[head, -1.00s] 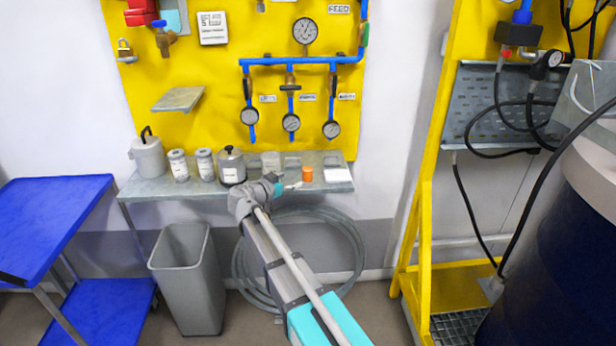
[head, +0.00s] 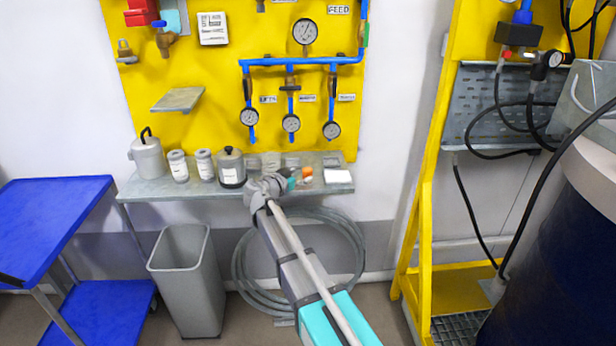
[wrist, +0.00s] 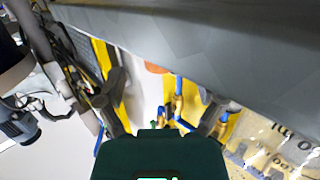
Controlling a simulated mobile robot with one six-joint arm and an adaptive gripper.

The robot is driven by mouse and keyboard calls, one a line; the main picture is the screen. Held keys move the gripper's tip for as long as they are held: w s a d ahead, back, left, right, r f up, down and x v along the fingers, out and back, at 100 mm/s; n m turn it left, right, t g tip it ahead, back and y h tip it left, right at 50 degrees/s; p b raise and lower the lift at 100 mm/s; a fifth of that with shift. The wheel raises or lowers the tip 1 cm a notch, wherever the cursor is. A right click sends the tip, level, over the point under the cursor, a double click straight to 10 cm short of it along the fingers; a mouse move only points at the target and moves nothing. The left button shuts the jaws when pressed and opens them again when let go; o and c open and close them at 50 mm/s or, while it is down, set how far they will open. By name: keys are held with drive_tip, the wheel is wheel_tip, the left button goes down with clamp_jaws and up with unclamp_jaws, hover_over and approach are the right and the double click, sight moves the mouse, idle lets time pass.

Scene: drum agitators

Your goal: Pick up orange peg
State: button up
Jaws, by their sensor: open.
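The orange peg (head: 307,171) stands on the right part of the grey shelf (head: 190,188) under the yellow panel. In the head view my gripper (head: 300,179) is just in front of it and partly covers it. In the wrist view an orange round patch, likely the peg (wrist: 156,68), shows between the fingers, partly cut off by a grey surface. My gripper (wrist: 163,104) is open there, one finger on each side, with nothing held. I cannot tell whether a finger touches the peg.
A white card (head: 338,176) lies right of the peg. A lidded grey pot (head: 231,168) and jars (head: 178,166) stand to the left on the shelf. Gauges (head: 291,123) and blue pipes hang above. A grey bin (head: 188,280) and coiled hose (head: 350,260) are below.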

sight(304, 174)
drive_tip(key=shift+x, duration=1.75)
drive_tip(key=shift+r, duration=0.1)
clamp_jaws()
drive_tip(key=shift+s+r+p, duration=0.45)
drive_tip(key=shift+r, duration=0.15)
wheel_tip(304, 174, up, 6)
drive_tip(key=p, duration=0.6)
drive_tip(key=s, duration=1.9)
